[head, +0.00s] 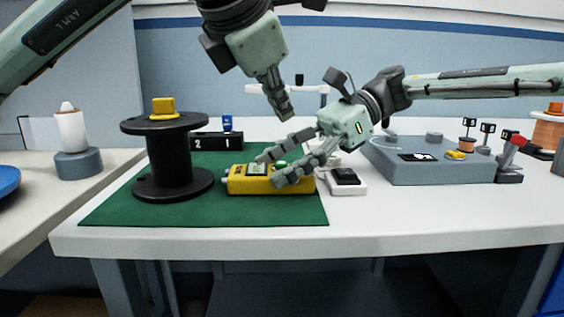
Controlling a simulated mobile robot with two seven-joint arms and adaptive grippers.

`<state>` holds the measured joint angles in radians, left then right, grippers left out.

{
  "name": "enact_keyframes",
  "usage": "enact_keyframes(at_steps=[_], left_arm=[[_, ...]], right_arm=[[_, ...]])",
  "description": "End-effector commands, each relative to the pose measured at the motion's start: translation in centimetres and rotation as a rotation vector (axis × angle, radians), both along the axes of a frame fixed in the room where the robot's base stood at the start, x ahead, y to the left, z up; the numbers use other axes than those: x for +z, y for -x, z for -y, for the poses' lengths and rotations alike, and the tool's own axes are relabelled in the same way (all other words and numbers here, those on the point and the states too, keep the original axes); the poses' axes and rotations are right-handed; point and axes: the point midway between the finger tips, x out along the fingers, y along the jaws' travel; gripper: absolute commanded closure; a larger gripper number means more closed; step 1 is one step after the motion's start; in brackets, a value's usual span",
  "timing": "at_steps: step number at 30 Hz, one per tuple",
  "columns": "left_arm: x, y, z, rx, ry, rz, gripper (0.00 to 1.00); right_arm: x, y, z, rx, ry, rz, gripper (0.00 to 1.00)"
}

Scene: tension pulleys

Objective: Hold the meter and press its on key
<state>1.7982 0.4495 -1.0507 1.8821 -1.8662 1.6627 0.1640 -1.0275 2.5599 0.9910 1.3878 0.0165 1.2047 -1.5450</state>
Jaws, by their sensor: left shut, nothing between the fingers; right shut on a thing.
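The yellow meter (240,184) lies on the green mat, with a small grey display on top and a green key (281,164) near the right of the display. My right gripper (270,168) comes in from the right and is shut on the meter, its fingers across the top and front side. The fingers hide part of the meter's right half. My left gripper (286,113) is shut and empty, pointing down above the meter and apart from it. The gap between its tip and the green key is clear.
A black spool (176,160) with a yellow block (163,106) on top stands left of the meter on the green mat (130,211). A black numbered block (216,141) is behind. A white box with a black top (345,180) and a grey fixture (425,171) are at right.

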Motion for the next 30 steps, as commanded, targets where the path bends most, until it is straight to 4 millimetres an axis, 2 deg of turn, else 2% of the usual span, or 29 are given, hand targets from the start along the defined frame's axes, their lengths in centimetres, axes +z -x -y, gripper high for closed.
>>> enact_keyframes(at_steps=[1, 2, 7, 16, 20, 23, 30], left_arm=[[-0.1, 0.0, 0.0, 0.000, 0.000, 0.000, 1.00], [-0.1, 0.0, 0.0, 0.000, 0.000, 0.000, 1.00], [-0.1, 0.0, 0.0, 0.000, 0.000, 0.000, 1.00], [0.0, 0.0, 0.0, 0.000, 0.000, 0.000, 1.00], [0.0, 0.0, 0.0, 0.000, 0.000, 0.000, 1.00], [0.0, 0.0, 0.0, 0.000, 0.000, 0.000, 1.00], [0.0, 0.0, 0.0, 0.000, 0.000, 0.000, 1.00]], right_arm=[[-1.0, 0.1, 0.1, 0.004, 0.014, -0.004, 0.52], [-1.0, 0.1, 0.1, 0.004, 0.014, -0.004, 0.32], [-0.9, 0.1, 0.2, 0.004, 0.014, -0.004, 0.11], [-0.4, 0.0, 0.1, 0.001, 0.007, -0.001, 0.11], [0.1, -0.3, 0.8, -0.001, 0.006, 0.001, 0.11], [0.8, -0.7, 2.1, -0.003, 0.006, 0.002, 0.11], [3.3, -2.1, 6.4, -0.002, 0.006, 0.002, 0.11]])
